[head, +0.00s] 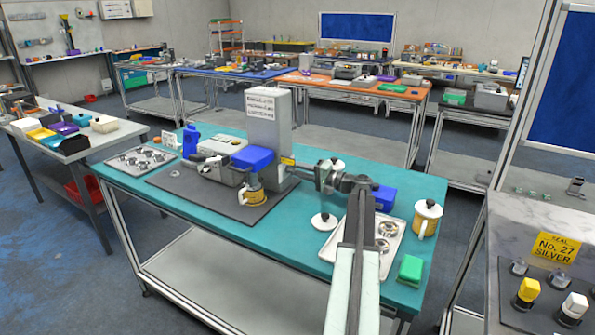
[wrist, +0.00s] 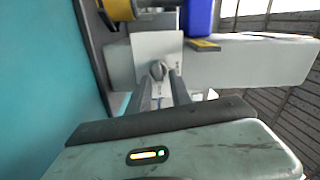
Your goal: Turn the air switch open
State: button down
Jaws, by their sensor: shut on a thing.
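The air switch shows in the wrist view as a small grey knob (wrist: 157,70) on a pale plate (wrist: 152,45). My gripper (wrist: 160,88) is shut on this knob, with one finger on each side of it. In the head view my gripper (head: 314,174) reaches in from the right, at the side of a tall grey machine (head: 268,118) with a printed label. The knob is hidden there behind my gripper and the machine, and its exact angle is hard to read.
A metal tray (head: 396,240), a green block (head: 410,269) and another pot (head: 427,217) lie right on the teal table (head: 270,240). Its front middle is clear.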

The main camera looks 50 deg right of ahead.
jog(key=shift+f+m, duration=0.15)
jog(key=shift+m, duration=0.85)
jog(key=c, duration=1.5)
grip_release()
jog(key=v, duration=0.8)
jog(key=shift+w, duration=0.1)
